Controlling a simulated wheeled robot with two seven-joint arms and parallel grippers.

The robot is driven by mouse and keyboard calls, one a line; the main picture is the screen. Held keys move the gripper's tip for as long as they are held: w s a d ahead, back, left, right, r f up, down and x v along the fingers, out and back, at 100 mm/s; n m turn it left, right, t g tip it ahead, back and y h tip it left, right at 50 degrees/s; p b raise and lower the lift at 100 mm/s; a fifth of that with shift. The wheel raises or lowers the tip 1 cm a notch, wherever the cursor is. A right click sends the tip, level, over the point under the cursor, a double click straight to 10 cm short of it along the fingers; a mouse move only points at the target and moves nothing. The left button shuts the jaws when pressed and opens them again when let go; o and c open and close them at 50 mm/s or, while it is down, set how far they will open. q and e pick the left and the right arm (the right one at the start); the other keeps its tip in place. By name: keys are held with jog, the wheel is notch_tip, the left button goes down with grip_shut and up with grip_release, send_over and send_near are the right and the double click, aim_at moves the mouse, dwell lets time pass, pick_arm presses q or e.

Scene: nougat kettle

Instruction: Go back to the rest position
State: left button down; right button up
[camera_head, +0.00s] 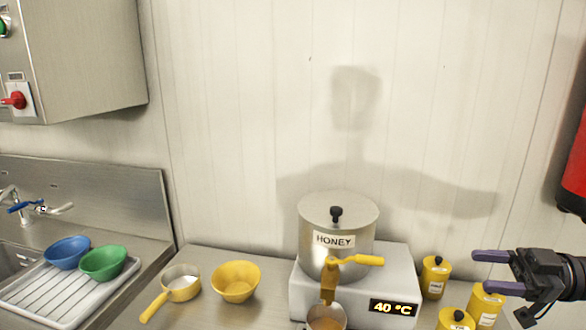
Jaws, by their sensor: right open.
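My right gripper (492,270) comes in from the right edge, above the counter. Its two purple fingers are spread apart with nothing between them, and they point left. It is to the right of the honey kettle and in front of the yellow jars. My left gripper is not in view. The silver kettle (313,262) labelled HONEY has a lid with a black knob. It stands on a grey heater base (398,270) whose display reads 40 °C.
A yellow-handled pan (181,283) and a yellow bowl (235,281) stand left of the heater. Yellow jars (435,278) stand right of it. Blue (67,252) and green (103,262) bowls lie on a white rack (45,298) near the sink. A red object (576,165) hangs at the right edge.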

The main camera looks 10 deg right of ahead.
jog(key=w+a+f+m+t+h, duration=0.35)
jog(key=w+a+f+t, duration=0.25)
jog(key=w+a+f, duration=0.4)
jog(key=s+a+f+m+t+h, duration=0.2)
jog(key=a+f+m+t+h, duration=0.1)
jog(key=a+f+m+h, duration=0.45)
jog(key=s+a+f+m+g+h, duration=0.25)
jog(key=s+g, duration=0.35)
jog(key=s, duration=0.6)
jog(key=s+a+f+m+g+h, duration=0.1)
jog(key=s+a+f+g+h, duration=0.25)
jog(key=s+g, duration=0.6)
jog(key=s+d+f+t+b, duration=0.1)
jog(key=s+f+b, duration=0.2)
jog(key=f, duration=0.9)
jog(key=s+f+b, duration=0.3)
jog(key=f, duration=0.9)
pick_arm(q)
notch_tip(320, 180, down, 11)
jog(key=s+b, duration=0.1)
jog(key=b, duration=0.4)
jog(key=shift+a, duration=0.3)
pick_arm(e)
jog(key=s+d+f+n+g, duration=0.1)
jog(key=s+d+f, duration=0.2)
jog(key=s+f, duration=1)
notch_tip(320, 180, down, 3)
jog(key=shift+s+f, duration=0.15)
jog(key=shift+s, duration=0.15)
